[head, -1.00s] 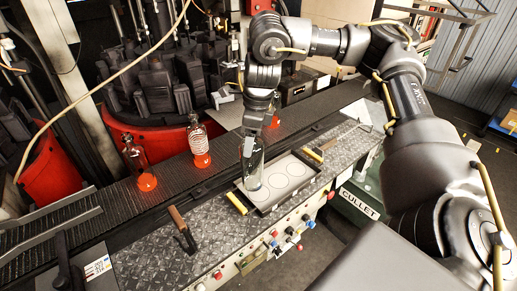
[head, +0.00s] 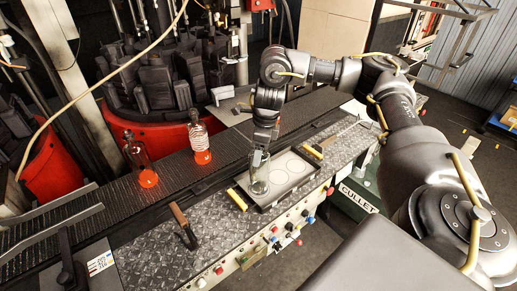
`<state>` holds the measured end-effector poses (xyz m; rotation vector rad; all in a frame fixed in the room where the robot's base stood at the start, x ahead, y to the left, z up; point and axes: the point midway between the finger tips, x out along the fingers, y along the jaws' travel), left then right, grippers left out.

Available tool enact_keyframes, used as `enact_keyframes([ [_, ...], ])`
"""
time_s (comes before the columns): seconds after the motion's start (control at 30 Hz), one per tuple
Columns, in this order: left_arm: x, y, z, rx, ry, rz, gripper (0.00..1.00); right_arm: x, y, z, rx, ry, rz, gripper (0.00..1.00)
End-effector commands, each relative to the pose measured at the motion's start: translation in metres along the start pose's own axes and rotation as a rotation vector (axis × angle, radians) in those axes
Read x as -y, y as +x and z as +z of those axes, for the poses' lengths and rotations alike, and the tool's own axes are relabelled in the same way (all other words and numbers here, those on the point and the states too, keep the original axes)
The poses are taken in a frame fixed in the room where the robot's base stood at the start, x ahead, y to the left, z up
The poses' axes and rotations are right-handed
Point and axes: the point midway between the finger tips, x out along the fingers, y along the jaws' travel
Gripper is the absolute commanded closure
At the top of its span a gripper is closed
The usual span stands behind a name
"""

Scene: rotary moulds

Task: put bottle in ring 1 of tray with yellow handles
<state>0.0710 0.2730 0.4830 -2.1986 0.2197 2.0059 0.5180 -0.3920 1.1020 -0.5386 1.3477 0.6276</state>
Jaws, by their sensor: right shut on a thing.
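My right gripper (head: 261,155) is shut on a clear glass bottle (head: 259,181) and holds it upright at the left end of the tray. The dark-rimmed tray (head: 271,206) has a pale floor and yellow handles at its left (head: 237,199) and right (head: 314,151) ends. Two drawn rings, the middle one (head: 280,177) and the right one (head: 299,165), show empty. The bottle covers the floor at the left end, so any ring there is hidden. I cannot tell whether its base touches the tray. My left gripper is out of view.
A wooden-handled tool (head: 181,218) lies on the metal plate left of the tray. Buttons line the front panel (head: 262,247).

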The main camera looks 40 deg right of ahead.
Motion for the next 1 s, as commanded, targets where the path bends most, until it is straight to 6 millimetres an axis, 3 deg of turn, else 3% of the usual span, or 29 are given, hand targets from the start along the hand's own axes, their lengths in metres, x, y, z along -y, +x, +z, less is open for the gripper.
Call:
enact_keyframes([
  [0.37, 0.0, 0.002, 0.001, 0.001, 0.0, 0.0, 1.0, 0.0, 0.003, 0.0, 0.002, 0.0, -0.001, 0.95],
  [0.4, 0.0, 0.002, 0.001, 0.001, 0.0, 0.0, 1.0, 0.0, 0.003, 0.0, 0.0, -0.001, 0.0, 0.33],
  [0.53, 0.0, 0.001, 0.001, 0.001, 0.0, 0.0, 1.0, 0.0, 0.003, 0.0, 0.0, -0.001, 0.0, 0.16],
  [0.83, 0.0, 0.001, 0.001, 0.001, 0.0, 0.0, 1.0, 0.0, 0.002, 0.0, 0.001, -0.001, 0.0, 0.14],
  [1.0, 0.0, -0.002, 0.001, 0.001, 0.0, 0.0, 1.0, 0.001, -0.011, 0.001, 0.003, -0.002, -0.002, 0.14],
])
